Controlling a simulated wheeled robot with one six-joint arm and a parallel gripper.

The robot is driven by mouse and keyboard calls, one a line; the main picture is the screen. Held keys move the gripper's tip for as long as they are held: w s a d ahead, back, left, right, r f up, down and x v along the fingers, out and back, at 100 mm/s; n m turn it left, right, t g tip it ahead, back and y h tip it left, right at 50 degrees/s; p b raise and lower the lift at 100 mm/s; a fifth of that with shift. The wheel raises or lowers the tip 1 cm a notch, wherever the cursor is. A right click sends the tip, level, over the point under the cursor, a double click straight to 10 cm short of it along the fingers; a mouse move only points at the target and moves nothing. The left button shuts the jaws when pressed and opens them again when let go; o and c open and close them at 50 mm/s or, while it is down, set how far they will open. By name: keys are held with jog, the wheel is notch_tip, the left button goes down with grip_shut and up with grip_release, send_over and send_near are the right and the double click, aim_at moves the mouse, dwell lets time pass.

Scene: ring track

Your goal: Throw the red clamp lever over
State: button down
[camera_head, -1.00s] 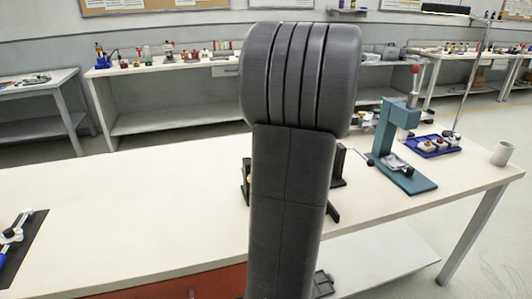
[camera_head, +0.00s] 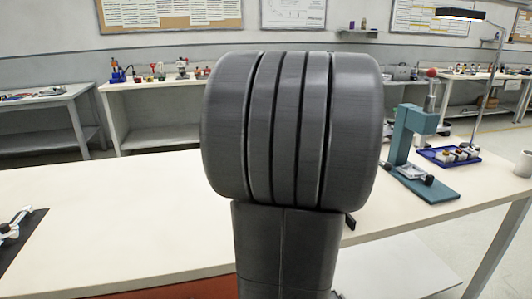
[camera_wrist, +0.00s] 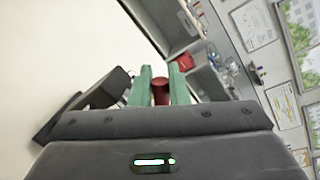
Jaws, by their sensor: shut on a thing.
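My gripper (camera_wrist: 160,76) shows in the wrist view, its two green fingers closed on either side of the red clamp lever (camera_wrist: 160,92). Only a short red piece of the lever shows between the fingers. A black fixture (camera_wrist: 98,94) stands just left of the fingers, above the pale bench top. In the head view my large dark arm link hides the gripper and the lever. Only a small black piece of the fixture (camera_head: 350,221) shows at the right of my arm.
A dark mat (camera_head: 22,240) with a metal clamp lies at far left. The bench between is clear.

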jog(key=c, duration=1.5)
grip_release()
jog(key=shift+o, duration=0.2)
jog(key=p+v, duration=0.1)
jog(key=v, duration=1.3)
jog(key=shift+w, duration=0.15)
jog(key=b+x, duration=0.1)
jog(key=x, duration=1.2)
jog(key=shift+w+a+f, duration=0.15)
jog(key=shift+w+a, duration=0.05)
jog(key=shift+w, duration=0.1)
